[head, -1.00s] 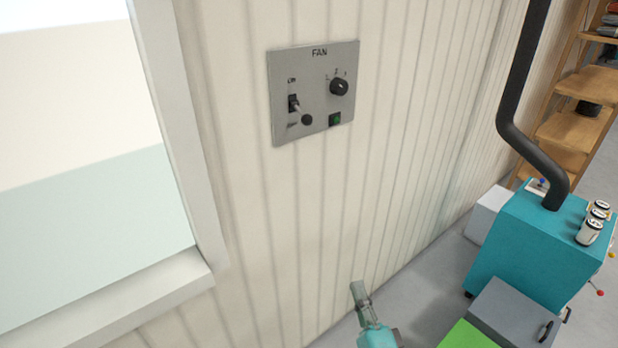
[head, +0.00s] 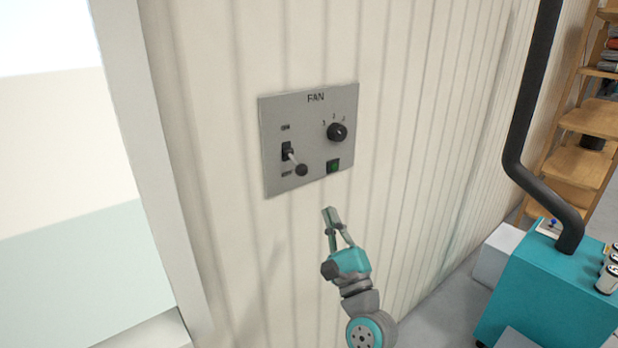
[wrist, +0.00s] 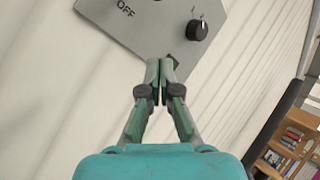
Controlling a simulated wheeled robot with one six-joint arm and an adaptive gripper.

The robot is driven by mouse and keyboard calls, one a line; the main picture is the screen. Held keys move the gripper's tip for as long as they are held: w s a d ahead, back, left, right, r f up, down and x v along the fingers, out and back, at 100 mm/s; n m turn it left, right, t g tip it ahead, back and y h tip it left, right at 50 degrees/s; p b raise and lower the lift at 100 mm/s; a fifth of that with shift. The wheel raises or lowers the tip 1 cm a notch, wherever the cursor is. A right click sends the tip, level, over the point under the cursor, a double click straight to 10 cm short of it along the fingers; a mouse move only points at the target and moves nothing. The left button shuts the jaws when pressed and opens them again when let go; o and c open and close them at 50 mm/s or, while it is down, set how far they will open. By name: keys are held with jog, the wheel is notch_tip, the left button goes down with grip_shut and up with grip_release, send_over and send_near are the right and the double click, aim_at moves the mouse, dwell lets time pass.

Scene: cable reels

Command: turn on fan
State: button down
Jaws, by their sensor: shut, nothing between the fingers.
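The grey fan panel (head: 308,139), marked FAN, is fixed to the white panelled wall; its lower part also shows in the wrist view (wrist: 160,28). On its left is a toggle lever (head: 292,157) with a dark ball end, between an upper and a lower label. The lever points down and outward. A black rotary knob (head: 337,132) is at upper right, above a green indicator (head: 333,167). The knob also shows in the wrist view (wrist: 197,30). My gripper (head: 330,212) is shut and empty, below the panel's lower right, apparently apart from the lever.
A window frame (head: 150,150) stands left of the panel. At right are a teal machine (head: 540,290) with a black pipe (head: 530,100) and a wooden shelf (head: 585,118). The wall around the panel is clear.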

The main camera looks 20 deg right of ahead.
aim_at(302, 170)
dwell(0.3)
jog(key=x, duration=1)
jog(key=shift+a, duration=0.1)
jog(key=shift+s+a+r, duration=0.4)
jog(key=shift+s+a, duration=0.2)
jog(key=shift+s, duration=0.05)
jog(key=shift+s+a+r, duration=0.4)
jog(key=shift+s+a, duration=0.15)
jog(key=shift+s, duration=0.1)
